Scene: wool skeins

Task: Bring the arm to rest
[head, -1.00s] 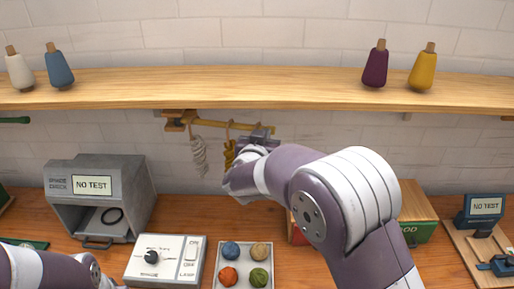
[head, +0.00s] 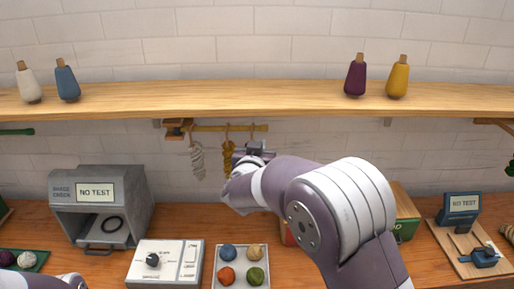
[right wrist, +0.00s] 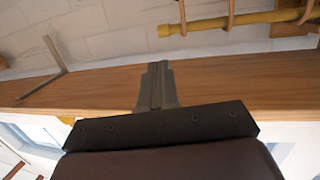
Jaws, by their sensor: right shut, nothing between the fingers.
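My right arm reaches up across the middle of the head view. Its gripper (head: 255,148) is just below the right end of a yellow rail (head: 246,128); in the right wrist view its fingers (right wrist: 157,78) are together and empty. A pale grey skein (head: 198,160) and a mustard skein (head: 228,158) hang from the rail. The mustard skein is just left of the gripper and partly hidden by my arm; I cannot tell whether they touch. A bit of my left arm shows at the bottom left, its gripper out of view.
A wooden shelf (head: 220,99) with several bottle-shaped cones runs above. On the bench stand a grey shade-check box (head: 62,215), a dial panel (head: 148,275), a tray (head: 213,280) of wool balls, a green box (head: 407,228) behind my arm, and a blue tester (head: 460,208).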

